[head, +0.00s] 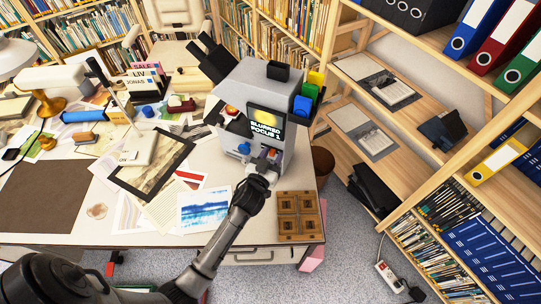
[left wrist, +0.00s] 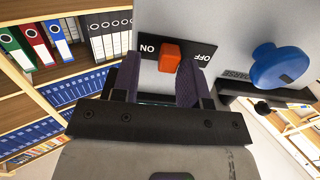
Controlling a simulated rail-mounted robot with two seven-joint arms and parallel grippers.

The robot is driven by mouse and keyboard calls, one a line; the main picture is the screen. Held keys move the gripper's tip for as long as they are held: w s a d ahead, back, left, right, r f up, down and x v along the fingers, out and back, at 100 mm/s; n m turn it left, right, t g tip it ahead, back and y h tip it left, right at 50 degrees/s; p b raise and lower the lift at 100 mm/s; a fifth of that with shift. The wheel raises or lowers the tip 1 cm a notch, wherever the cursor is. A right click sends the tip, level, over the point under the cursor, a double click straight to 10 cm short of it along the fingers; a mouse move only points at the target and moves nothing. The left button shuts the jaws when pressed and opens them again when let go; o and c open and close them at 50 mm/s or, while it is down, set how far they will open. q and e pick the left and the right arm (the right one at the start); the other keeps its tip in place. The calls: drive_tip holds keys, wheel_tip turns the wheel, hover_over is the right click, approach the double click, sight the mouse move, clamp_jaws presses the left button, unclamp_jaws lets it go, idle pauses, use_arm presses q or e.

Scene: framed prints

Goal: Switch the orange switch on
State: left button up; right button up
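A grey box-shaped machine (head: 275,85) with a lit screen (head: 266,122) stands at the right end of the desk. The orange switch (left wrist: 170,56) sits on a black plate on the machine's face, with ON printed to its left and OFF to its right in the left wrist view. In the head view the switch (head: 271,153) is small and partly hidden by my gripper. I cannot tell which way it is set. My left gripper (left wrist: 160,80) is open in front of the plate, with its fingers towards either side of the switch. Contact is not clear. My right gripper is out of view.
A blue knob (left wrist: 280,66) sticks out right of the switch. A wooden tray (head: 299,216) lies at the desk's front right corner. Prints and papers (head: 205,209) cover the desk on the left. Shelves with binders (head: 480,30) stand at the right.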

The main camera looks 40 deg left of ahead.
use_arm(q)
drive_tip(key=shift+o, duration=0.3)
drive_tip(key=shift+a, duration=0.15)
drive_tip(key=v, duration=1.4)
drive_tip(key=shift+p, duration=0.45)
